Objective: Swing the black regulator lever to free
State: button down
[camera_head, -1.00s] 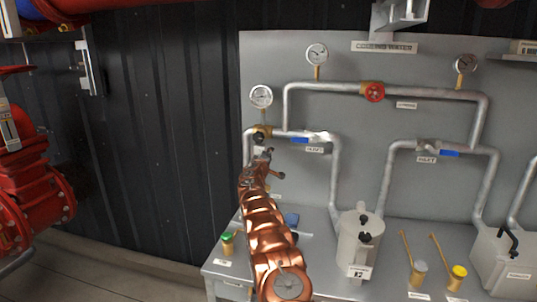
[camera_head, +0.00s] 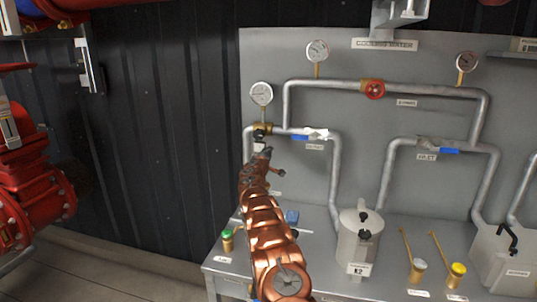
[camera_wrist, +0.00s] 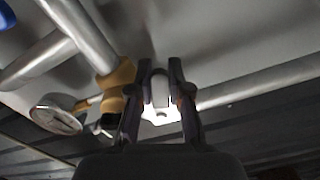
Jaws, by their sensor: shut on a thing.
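My gripper (camera_head: 266,153) is at the left end of the cooling-water pipework, just below a brass regulator (camera_head: 263,127) with a small black part in front. In the wrist view the brass body (camera_wrist: 116,82) is left of my fingers, with a dark part below it. My gripper (camera_wrist: 160,63) is shut on a pale grey part (camera_wrist: 159,94) between its two dark fingers. I cannot tell whether this belongs to the black regulator lever; the lever is not clearly visible, and my gripper partly hides that spot in the head view.
A gauge (camera_head: 262,93) stands above the regulator. A blue valve handle (camera_head: 298,137) is close to its right. A grey canister (camera_head: 360,240) and brass-coloured items stand on the bench (camera_head: 325,285). Red pump parts (camera_head: 30,170) are at the far left.

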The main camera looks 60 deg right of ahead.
jog(key=shift+n+b, duration=0.6)
jog(key=shift+b, duration=0.45)
jog(key=shift+s+r+n+b, duration=0.15)
jog(key=shift+r+n+b, duration=0.45)
jog(key=shift+n, duration=0.3)
jog(key=shift+d+r+n, duration=0.1)
jog(key=shift+r+n, duration=0.25)
jog(key=shift+n, duration=0.45)
jog(key=c, duration=1.1)
grip_release()
jog(key=shift+s+f, duration=0.1)
